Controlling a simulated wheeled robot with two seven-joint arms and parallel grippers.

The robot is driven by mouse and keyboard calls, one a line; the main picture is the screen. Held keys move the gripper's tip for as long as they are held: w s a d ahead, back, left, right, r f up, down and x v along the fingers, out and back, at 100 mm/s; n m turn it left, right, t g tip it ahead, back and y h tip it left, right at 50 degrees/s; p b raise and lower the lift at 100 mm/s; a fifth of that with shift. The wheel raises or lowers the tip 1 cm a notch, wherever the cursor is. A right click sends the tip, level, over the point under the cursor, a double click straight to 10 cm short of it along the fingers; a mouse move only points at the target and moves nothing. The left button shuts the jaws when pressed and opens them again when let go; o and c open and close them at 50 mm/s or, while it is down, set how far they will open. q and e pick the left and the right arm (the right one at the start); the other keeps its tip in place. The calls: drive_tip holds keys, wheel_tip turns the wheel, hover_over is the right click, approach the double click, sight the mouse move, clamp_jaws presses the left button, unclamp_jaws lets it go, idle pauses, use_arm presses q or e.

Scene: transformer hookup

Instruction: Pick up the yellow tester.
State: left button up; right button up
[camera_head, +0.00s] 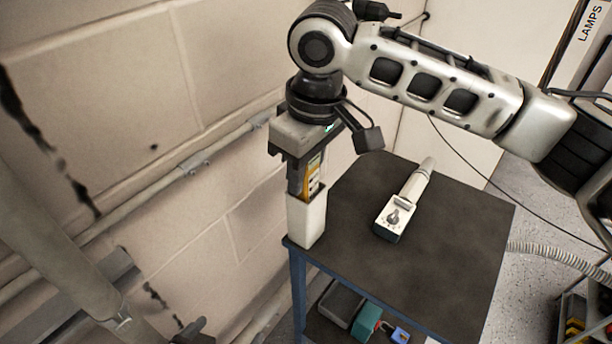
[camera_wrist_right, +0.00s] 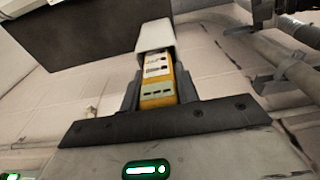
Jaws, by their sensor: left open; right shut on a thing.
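The yellow tester (camera_head: 314,178) stands upright with its lower end inside a white holder (camera_head: 306,220) at the table's left corner. My right gripper (camera_head: 305,178) comes down from above and is shut on the tester's upper part. In the right wrist view the yellow tester (camera_wrist_right: 158,82) lies between the dark fingers, and its far end goes into the white holder (camera_wrist_right: 155,33). The part inside the holder is hidden. A small dark part of my left gripper (camera_head: 190,332) shows at the bottom left edge, away from the table; its jaws are open.
The dark table top (camera_head: 450,235) also bears a white tool with a dial (camera_head: 396,214); the rest of it is clear. Several items, one a teal box (camera_head: 367,318), lie on a shelf below. A block wall with pipes (camera_head: 190,163) runs close on the left.

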drive_tip(key=shift+r, duration=0.15)
wheel_tip(320, 180, up, 18)
drive_tip(key=shift+p, duration=0.35)
idle(0.8)
